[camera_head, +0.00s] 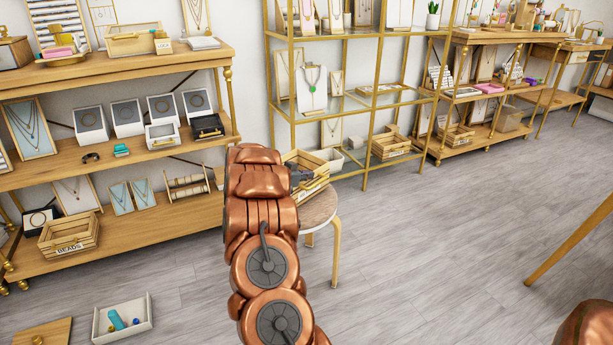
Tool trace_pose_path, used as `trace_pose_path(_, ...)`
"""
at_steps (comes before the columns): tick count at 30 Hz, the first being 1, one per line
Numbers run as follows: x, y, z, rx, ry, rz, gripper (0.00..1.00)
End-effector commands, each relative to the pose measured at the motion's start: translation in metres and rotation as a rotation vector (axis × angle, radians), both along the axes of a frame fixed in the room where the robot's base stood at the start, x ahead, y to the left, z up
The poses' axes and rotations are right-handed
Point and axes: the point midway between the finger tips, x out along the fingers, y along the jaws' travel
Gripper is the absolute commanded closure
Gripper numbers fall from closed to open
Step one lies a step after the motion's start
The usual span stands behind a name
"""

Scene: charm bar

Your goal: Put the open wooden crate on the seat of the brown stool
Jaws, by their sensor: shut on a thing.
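The open wooden crate (318,183) is slatted and light-coloured, in the middle of the head view just beyond my arm. My gripper (300,180) is mostly hidden behind my copper arm; its dark part is at the crate's near left side and it is shut on the crate. The brown stool (321,212) has a round seat and pale wooden legs. The crate appears over the seat, and the arm hides the seat's left part. I cannot tell whether the crate touches the seat.
A wooden shelf unit (140,220) with jewellery displays stands left, a gold rack (347,95) behind. A similar crate marked BEADS (68,236) is on the lower left shelf. A white tray (122,320) lies on the floor at front left. The grey floor right of the stool is clear.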

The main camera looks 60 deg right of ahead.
Motion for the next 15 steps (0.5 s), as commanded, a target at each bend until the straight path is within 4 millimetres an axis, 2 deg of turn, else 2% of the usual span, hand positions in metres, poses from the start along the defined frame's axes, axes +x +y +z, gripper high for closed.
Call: trace_pose_path(15, 0.0002, -0.0004, -0.0036, -0.002, -0.001, 0.0, 1.0)
